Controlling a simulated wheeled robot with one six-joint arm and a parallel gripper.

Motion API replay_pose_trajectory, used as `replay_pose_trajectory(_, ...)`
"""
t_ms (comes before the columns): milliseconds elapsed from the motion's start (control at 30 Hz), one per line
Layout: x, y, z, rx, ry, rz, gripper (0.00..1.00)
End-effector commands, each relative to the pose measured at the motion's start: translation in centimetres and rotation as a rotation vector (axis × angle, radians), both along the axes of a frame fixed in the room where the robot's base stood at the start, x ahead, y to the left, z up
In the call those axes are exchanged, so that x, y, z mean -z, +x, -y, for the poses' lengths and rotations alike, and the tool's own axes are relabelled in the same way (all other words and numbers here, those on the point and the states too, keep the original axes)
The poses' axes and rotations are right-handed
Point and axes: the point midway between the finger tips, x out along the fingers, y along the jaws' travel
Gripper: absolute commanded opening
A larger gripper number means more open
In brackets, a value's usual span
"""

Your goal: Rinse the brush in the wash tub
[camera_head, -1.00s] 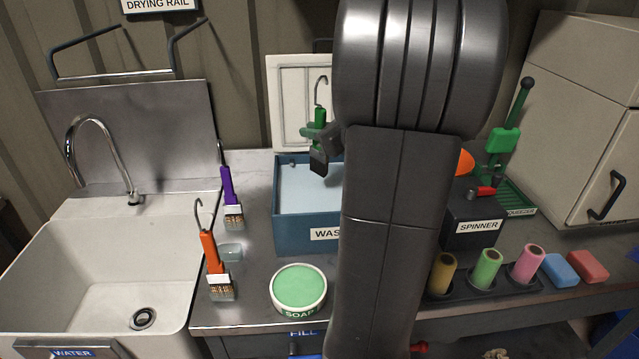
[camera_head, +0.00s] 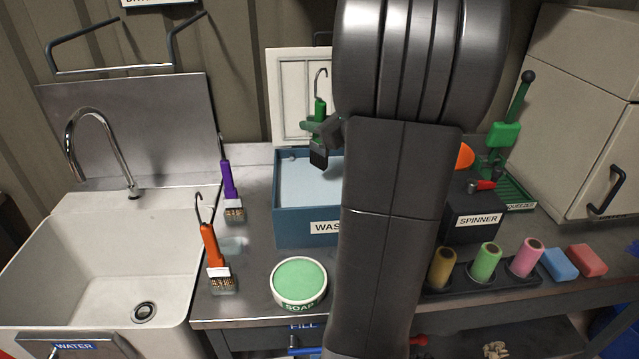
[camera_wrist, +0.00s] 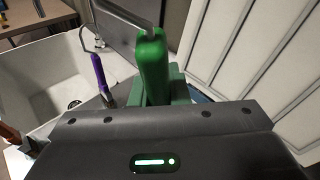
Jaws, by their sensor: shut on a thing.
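A green-handled brush (camera_head: 319,112) with a wire hook on top is held upright in my gripper (camera_head: 318,128), which is shut on it. Its dark bristle end hangs over the blue wash tub (camera_head: 305,226), at about the level of the tub's far rim; I cannot tell whether the tip touches the water. The tub holds pale water (camera_head: 305,187) and its white lid (camera_head: 292,105) stands open behind. My arm covers the tub's right part. In the wrist view the green handle (camera_wrist: 152,65) sits between the green jaws; the bristles are hidden.
A purple brush (camera_head: 228,183) and an orange brush (camera_head: 209,245) stand left of the tub. A green soap tin (camera_head: 299,283) sits in front. The white sink (camera_head: 110,255) is at left. The spinner (camera_head: 475,222), rollers (camera_head: 487,260) and sponges (camera_head: 560,264) are at right.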

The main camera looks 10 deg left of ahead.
Motion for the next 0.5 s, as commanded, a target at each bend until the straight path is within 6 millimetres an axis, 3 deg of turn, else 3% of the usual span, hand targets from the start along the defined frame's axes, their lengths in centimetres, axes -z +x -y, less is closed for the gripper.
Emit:
replay_pose_trajectory(167, -0.5, 0.0, 0.0, 0.000, 0.000, 0.000, 0.00)
replay_pose_trajectory(500, -3.9, 0.0, 0.0, 0.000, 0.000, 0.000, 0.00)
